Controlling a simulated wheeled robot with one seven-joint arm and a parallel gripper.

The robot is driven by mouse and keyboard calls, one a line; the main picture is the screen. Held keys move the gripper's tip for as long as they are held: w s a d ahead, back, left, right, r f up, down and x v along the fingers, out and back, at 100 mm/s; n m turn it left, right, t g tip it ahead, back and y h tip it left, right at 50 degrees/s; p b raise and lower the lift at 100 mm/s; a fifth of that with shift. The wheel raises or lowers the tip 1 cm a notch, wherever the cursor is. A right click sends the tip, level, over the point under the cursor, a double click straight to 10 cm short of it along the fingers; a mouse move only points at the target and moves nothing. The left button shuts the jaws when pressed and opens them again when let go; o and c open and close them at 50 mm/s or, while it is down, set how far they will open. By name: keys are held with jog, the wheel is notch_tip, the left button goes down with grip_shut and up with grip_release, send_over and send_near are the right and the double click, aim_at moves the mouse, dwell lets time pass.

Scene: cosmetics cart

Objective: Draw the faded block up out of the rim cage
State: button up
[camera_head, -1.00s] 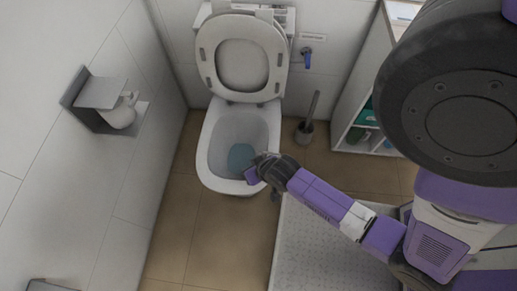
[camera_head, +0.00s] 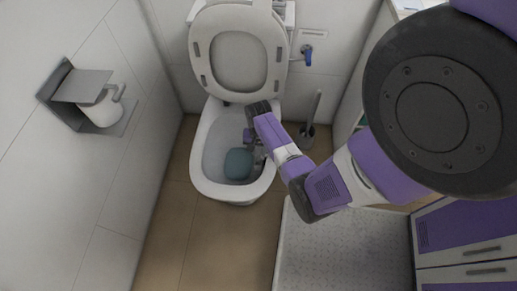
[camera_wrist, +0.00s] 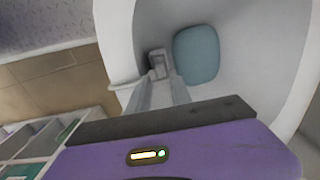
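The toilet bowl (camera_head: 204,170) stands with its lid and seat raised, blue-grey water (camera_head: 238,164) in the bottom. In the wrist view, a small grey rim cage (camera_wrist: 157,56) hangs at the inner side of the bowl rim (camera_wrist: 118,40), beside the water. A pale block (camera_wrist: 157,71) seems to sit in it, its outline hard to make out. My gripper (camera_wrist: 161,77) reaches over the rim, its two fingers apart, tips at either side of the cage's near end. Contact cannot be told. In the head view my gripper (camera_head: 256,156) is inside the bowl's right side, partly hidden by my arm.
A toilet brush (camera_head: 309,125) stands right of the bowl. A paper holder (camera_head: 82,95) is on the left wall. A textured shower tray (camera_head: 345,250) lies front right, with a purple-fronted cabinet (camera_head: 462,235) beyond. Tiled floor (camera_head: 215,230) before the bowl is clear.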

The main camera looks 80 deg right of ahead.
aim_at(259, 157)
jog(key=shift+f+b, duration=0.55)
jog(key=shift+f, duration=1.55)
grip_shut()
jog(key=shift+r, duration=0.2)
jog(key=shift+r+p, duration=3.35)
jog(key=shift+p, duration=0.2)
notch_tip(259, 157, up, 8)
jog(key=p, duration=0.8)
